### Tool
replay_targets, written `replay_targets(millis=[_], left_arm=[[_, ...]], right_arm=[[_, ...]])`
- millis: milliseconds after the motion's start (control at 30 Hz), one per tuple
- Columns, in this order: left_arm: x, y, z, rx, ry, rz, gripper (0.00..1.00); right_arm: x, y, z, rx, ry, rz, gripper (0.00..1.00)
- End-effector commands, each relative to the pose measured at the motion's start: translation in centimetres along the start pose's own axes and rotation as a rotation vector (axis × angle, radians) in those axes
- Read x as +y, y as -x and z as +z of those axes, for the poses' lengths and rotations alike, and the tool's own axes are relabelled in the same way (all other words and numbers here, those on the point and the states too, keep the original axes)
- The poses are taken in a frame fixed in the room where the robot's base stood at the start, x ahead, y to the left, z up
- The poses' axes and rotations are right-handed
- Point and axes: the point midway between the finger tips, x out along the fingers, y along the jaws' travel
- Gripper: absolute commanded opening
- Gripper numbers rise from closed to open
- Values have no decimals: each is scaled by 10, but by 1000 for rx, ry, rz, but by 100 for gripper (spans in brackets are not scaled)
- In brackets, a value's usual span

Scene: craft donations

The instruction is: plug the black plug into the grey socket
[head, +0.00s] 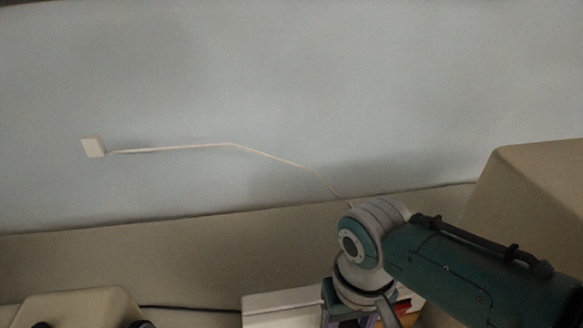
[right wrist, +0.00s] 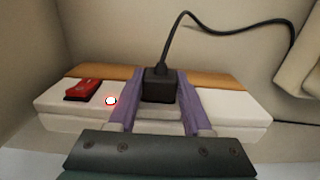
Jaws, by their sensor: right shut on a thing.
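The black plug (right wrist: 159,86) is upright between the two purple fingers of my right gripper (right wrist: 156,105) in the right wrist view. The gripper is shut on it. The plug is over the middle of a long white block (right wrist: 245,106), with a red switch (right wrist: 83,89) and a lit red-ringed spot on its left part. I cannot tell whether the plug is seated. In the head view my arm largely hides the gripper, beside the white block (head: 275,304). My left gripper is not in view.
A black cord (right wrist: 225,25) rises from the plug and bends right. A brown strip (right wrist: 225,82) runs behind the block. A beige bulk (head: 535,195) stands at the right. A small white box (head: 93,147) with a pale cord lies on the pale blue surface (head: 300,60).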

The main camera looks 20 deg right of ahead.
Motion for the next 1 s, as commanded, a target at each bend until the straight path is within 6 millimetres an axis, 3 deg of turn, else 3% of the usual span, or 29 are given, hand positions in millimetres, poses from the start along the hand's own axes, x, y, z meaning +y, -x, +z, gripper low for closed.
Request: replay_targets(millis=[67, 100, 400, 733, 1000], left_arm=[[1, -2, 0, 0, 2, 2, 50], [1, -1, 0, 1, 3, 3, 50], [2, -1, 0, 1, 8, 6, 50], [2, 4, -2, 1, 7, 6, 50], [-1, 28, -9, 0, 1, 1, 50]], right_arm=[[0, 0, -2, 1, 0, 0, 5], [0, 0, -2, 1, 0, 0, 52], [0, 0, -2, 0, 0, 0, 84], [0, 7, -2, 1, 0, 0, 84], [0, 57, -2, 4, 0, 0, 84]])
